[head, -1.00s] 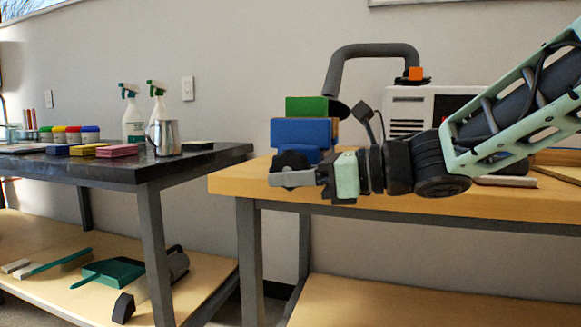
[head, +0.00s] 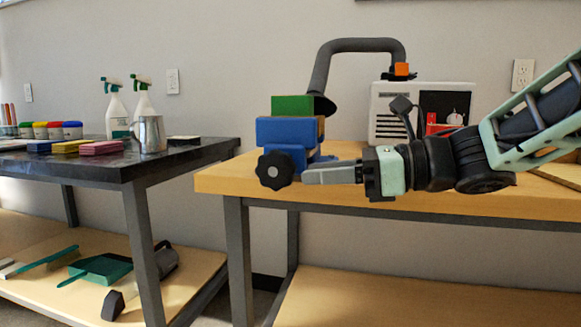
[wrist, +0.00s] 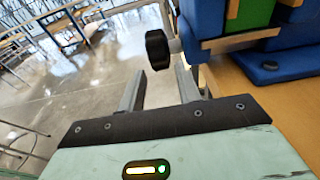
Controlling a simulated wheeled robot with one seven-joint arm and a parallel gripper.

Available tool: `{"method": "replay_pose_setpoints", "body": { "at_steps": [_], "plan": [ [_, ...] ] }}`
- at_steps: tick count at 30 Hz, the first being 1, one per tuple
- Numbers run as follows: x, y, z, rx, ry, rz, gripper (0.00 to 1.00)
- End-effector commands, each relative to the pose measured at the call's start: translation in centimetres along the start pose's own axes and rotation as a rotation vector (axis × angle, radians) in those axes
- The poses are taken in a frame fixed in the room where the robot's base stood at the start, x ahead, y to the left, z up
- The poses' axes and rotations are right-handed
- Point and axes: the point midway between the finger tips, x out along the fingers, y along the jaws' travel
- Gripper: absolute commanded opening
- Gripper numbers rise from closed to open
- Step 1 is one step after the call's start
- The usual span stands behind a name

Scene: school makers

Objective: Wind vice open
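The blue vice (head: 291,131) stands at the left end of the wooden bench, with a green block (head: 292,104) in its jaws. Its black lobed knob (head: 275,169) faces the front of the bench. My gripper (head: 305,175) is just right of the knob in the head view, pointing left. In the wrist view my gripper (wrist: 157,80) has its two fingers apart with nothing between them. There the knob (wrist: 157,49) lies beyond the fingertips, and the vice body (wrist: 207,18) is at the upper right. I see no contact with the knob.
The wooden bench (head: 225,180) has a fume arm (head: 322,70) and a white machine (head: 392,112) behind the vice. A dark table (head: 110,165) at the left carries spray bottles, a metal jug (head: 150,135) and sponges. A gap separates the two tables.

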Motion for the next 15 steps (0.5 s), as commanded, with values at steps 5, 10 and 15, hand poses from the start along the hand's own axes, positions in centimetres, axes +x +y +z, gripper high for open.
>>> {"method": "replay_pose_setpoints", "body": {
  "at_steps": [5,10,15],
  "plan": [
    [-4.4,-0.1,0.3,0.001,-0.002,-0.004,0.34],
    [-7.6,0.0,0.2,0.001,0.0,-0.003,0.34],
    [-9.5,0.0,0.1,0.0,-0.001,-0.001,0.34]
  ]
}}
